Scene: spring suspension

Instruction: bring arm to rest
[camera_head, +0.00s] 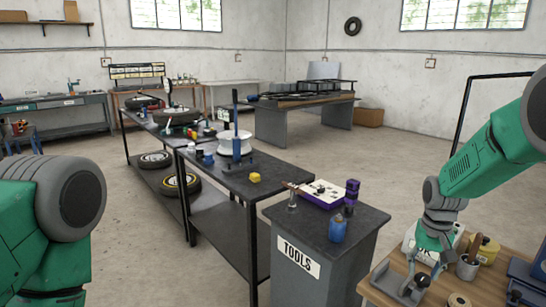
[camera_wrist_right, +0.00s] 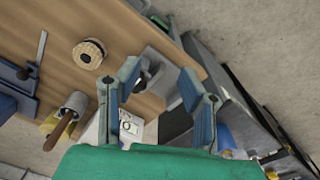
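My right arm (camera_head: 490,150) comes in from the right in the head view and reaches down to the wooden table. My right gripper (camera_head: 412,278) is low over the table's near-left part. In the right wrist view the gripper (camera_wrist_right: 160,82) has its two blue-padded fingers spread apart. A grey metal part (camera_wrist_right: 150,68) on the table shows between and beyond the fingers; I cannot tell if they touch it. Nothing is clearly held. Of my left arm, only a green and grey section (camera_head: 60,215) shows at the left edge; its gripper is out of view.
The wooden table (camera_wrist_right: 95,20) carries a round tan piece (camera_wrist_right: 89,53), a cup with a brown handle (camera_wrist_right: 72,105) and a yellow item (camera_head: 485,248). A dark tools cabinet (camera_head: 325,255) stands to the left. Black benches (camera_head: 240,180) stand farther back. Floor (camera_head: 400,160) behind the table is clear.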

